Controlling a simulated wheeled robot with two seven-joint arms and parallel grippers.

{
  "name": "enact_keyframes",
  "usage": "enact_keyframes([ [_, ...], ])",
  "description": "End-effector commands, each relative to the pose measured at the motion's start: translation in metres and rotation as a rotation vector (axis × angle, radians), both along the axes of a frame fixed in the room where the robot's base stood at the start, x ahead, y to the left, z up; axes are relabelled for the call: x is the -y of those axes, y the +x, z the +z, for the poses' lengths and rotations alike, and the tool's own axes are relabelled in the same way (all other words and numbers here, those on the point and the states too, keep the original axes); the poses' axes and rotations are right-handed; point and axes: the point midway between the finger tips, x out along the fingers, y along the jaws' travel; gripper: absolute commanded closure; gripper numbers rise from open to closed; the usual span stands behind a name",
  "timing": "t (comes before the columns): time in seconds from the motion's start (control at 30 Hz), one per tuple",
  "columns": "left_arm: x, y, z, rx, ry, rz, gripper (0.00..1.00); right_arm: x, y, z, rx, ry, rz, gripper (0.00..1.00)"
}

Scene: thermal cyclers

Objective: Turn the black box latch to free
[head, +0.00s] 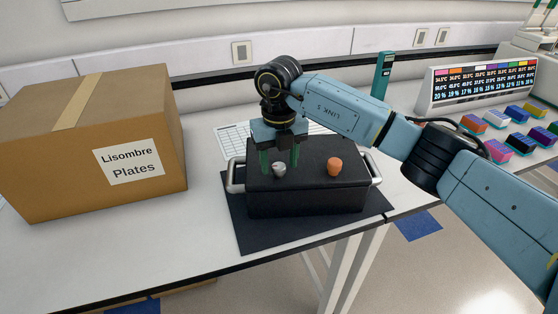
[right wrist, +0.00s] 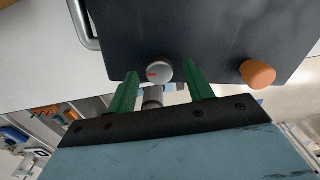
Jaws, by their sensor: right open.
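The black box (head: 310,198) sits on a dark mat on the bench, with a metal handle at each end. On its top are a grey round knob (head: 279,169) and an orange knob (head: 334,166). In the right wrist view the grey knob (right wrist: 159,71) has a red mark, and the orange knob (right wrist: 257,74) is to its right. My right gripper (head: 279,160) is above the box top at the grey knob. Its green fingers (right wrist: 162,82) are apart, on either side of the grey knob, with gaps visible. My left gripper is not in view.
A cardboard box (head: 95,140) labelled "Lisombre Plates" stands on the left of the bench. A white keyboard-like grid (head: 232,140) lies behind the black box. Coloured blocks (head: 497,150) and a display panel (head: 482,84) are at the right. Bare bench lies in front of the cardboard box.

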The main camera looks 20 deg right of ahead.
Motion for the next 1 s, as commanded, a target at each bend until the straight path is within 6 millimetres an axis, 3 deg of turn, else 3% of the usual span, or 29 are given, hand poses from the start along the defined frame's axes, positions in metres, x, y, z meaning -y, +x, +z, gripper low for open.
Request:
enact_keyframes([
  [0.4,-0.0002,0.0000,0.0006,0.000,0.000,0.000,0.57,-0.0006,-0.0001,-0.0083,0.000,0.001,0.001,0.50],
  [0.73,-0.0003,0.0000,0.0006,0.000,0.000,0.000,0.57,-0.0005,-0.0001,-0.0080,0.000,0.001,0.001,0.93],
  [1.0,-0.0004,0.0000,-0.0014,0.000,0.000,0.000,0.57,-0.0002,0.0001,-0.0082,0.001,0.001,0.028,0.93],
])
